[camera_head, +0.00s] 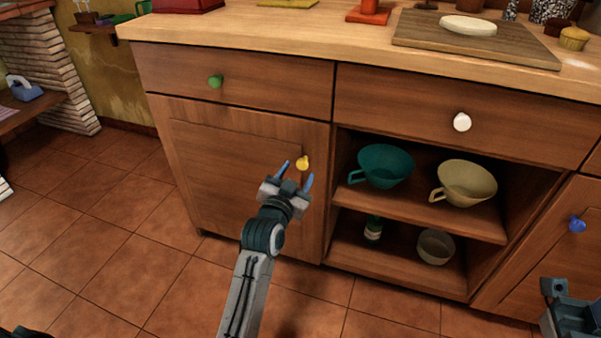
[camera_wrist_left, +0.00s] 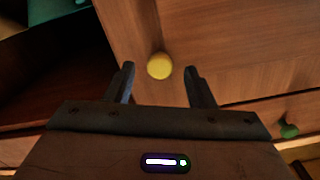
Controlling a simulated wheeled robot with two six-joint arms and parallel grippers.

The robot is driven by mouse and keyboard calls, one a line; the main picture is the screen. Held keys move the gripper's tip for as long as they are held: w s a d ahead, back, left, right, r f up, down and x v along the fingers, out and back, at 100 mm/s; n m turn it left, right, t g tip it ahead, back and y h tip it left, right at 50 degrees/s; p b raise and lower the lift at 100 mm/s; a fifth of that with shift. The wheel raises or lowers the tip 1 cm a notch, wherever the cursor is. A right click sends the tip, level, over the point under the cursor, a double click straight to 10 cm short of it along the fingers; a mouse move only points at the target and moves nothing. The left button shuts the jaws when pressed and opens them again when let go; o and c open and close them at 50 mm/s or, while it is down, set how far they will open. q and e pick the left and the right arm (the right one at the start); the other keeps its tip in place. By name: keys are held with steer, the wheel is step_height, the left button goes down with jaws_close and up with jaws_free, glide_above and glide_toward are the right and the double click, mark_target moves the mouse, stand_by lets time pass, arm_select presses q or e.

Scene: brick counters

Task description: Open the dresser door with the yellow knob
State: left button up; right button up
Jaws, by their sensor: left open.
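The yellow knob (camera_head: 303,163) sits near the upper right corner of the closed wooden dresser door (camera_head: 225,180). My left gripper (camera_head: 296,176) is open in front of the door, its blue-tipped fingers pointing at the knob. In the left wrist view the yellow knob (camera_wrist_left: 160,66) lies between and slightly beyond the two fingertips (camera_wrist_left: 159,75). I see no contact between the fingers and the knob. My right gripper (camera_head: 572,310) is partly in view at the lower right corner, away from the door; its fingers do not show clearly.
A drawer with a green knob (camera_head: 215,81) is above the door, and one with a white knob (camera_head: 462,121) is to its right. Open shelves hold a teal cup (camera_head: 385,164) and a beige cup (camera_head: 464,181). A blue knob (camera_head: 577,224) is far right. The tiled floor is clear.

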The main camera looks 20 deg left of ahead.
arm_select(q)
steer(key=shift+w, duration=1.35)
steer(key=shift+c, duration=0.3)
jaws_close()
